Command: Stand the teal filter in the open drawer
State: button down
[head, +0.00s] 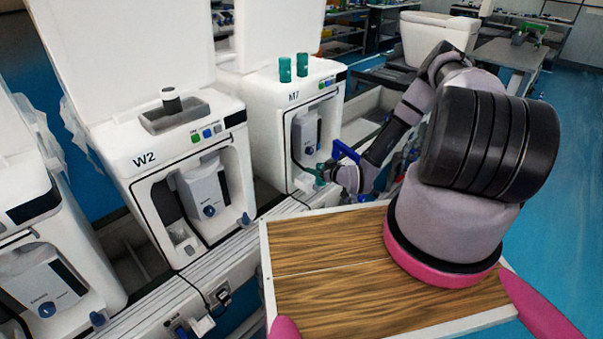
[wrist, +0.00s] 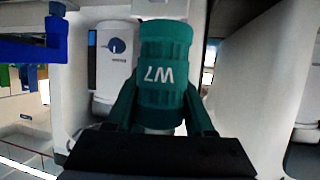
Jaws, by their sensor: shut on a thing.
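The teal filter (wrist: 165,65) is a ribbed cylinder with white lettering, seen close up in the wrist view. My gripper (wrist: 158,108) has its teal fingers shut on it, one on either side. In the head view my gripper (head: 322,174) is in front of the front opening of the white machine marked M7 (head: 296,97). The filter is too small there to tell apart from the teal fingers. I cannot make out clearly which part is the open drawer; my gripper and arm hide some of that area.
Two teal cylinders (head: 285,70) stand on top of the M7 machine. The W2 machine (head: 145,160) stands left of it, with a dark-topped cylinder (head: 171,100) in its top recess. A blue part (head: 345,152) is close beside my gripper. A wood-topped surface (head: 320,300) lies in front.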

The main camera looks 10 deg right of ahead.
send_over(302, 174)
jog(key=shift+w+a, duration=0.25)
jog(key=shift+s+d+f, duration=0.15)
jog(key=shift+s+f, duration=0.05)
jog(key=shift+f, duration=3.3)
jog(key=shift+f, duration=0.1)
jog(key=shift+c, duration=1.4)
grip_release()
jog(key=v, duration=1.2)
